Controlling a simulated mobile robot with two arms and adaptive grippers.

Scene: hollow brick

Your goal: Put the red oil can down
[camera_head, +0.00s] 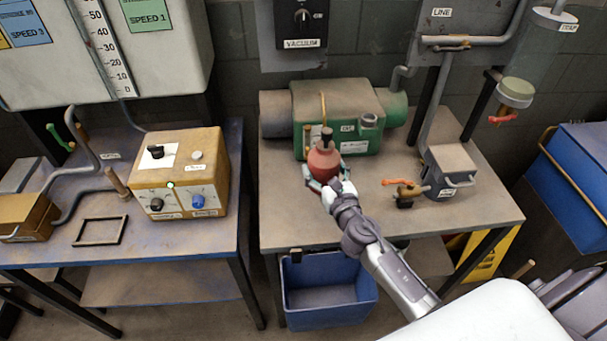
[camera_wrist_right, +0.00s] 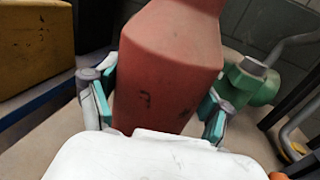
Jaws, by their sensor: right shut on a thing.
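The red oil can (camera_head: 324,160) is upright at the right table (camera_head: 465,205), in front of the green pump machine (camera_head: 338,100). My right gripper (camera_head: 326,184) is shut on the can, reaching it from the front. In the right wrist view, the can's red body (camera_wrist_right: 170,70) stands between the two teal-padded fingers of my gripper (camera_wrist_right: 160,105). I cannot tell whether the can's base touches the tabletop; my gripper hides its lower part. My left gripper is not in view.
A brass valve with an orange handle (camera_head: 405,192) and a grey box (camera_head: 450,170) sit to the right on the tabletop. A blue bin (camera_head: 328,305) is below the front edge. A yellow control box (camera_head: 180,172) stands on the left table. The tabletop's front left is bare.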

